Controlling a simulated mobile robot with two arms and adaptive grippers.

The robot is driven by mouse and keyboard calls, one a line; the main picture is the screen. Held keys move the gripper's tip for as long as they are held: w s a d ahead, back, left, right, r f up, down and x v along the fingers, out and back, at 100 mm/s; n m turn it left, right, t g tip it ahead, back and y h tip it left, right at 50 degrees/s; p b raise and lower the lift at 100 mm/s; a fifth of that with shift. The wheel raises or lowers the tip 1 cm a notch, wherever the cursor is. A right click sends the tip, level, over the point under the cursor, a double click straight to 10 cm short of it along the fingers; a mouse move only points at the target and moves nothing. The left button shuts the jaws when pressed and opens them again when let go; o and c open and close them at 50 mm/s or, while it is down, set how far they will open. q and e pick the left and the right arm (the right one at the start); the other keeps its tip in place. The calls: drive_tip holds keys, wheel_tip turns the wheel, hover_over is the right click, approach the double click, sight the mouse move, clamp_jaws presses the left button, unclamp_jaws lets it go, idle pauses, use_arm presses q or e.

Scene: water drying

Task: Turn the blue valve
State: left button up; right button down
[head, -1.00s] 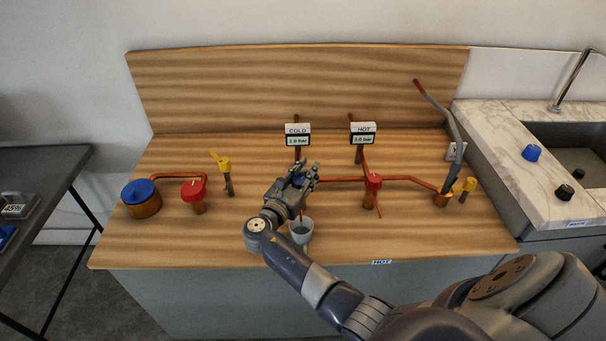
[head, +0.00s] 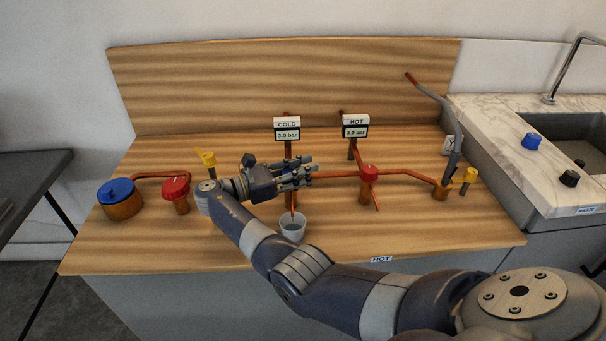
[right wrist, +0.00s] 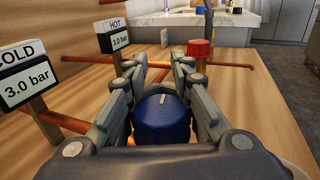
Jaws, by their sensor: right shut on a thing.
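The blue valve (right wrist: 162,117) is a round blue knob with a pale mark on top, seen in the right wrist view. It stands between the two fingers of my right gripper (right wrist: 160,88), which are closed against its sides. In the head view my right gripper (head: 302,176) points right at the pipe below the COLD gauge (head: 287,130). There its fingers hide the blue valve. My left gripper is not in view.
A red valve (head: 369,173) stands to the right below the HOT gauge (head: 355,126). A white cup (head: 292,228) is just in front of my gripper. Another red valve (head: 176,188) and a blue-lidded pot (head: 120,201) stand left. The front counter is clear.

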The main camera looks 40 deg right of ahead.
drive_tip(key=shift+s+f, duration=0.1)
drive_tip(key=shift+f, duration=0.05)
idle(0.3)
drive_tip(key=c, duration=1.4)
unclamp_jaws()
drive_tip(key=shift+w+a, duration=0.25)
drive_tip(key=shift+a, duration=0.95)
drive_tip(key=shift+w+a, duration=0.3)
drive_tip(key=shift+a, duration=0.95)
drive_tip(key=shift+w+a, duration=0.25)
drive_tip(key=shift+a, duration=0.95)
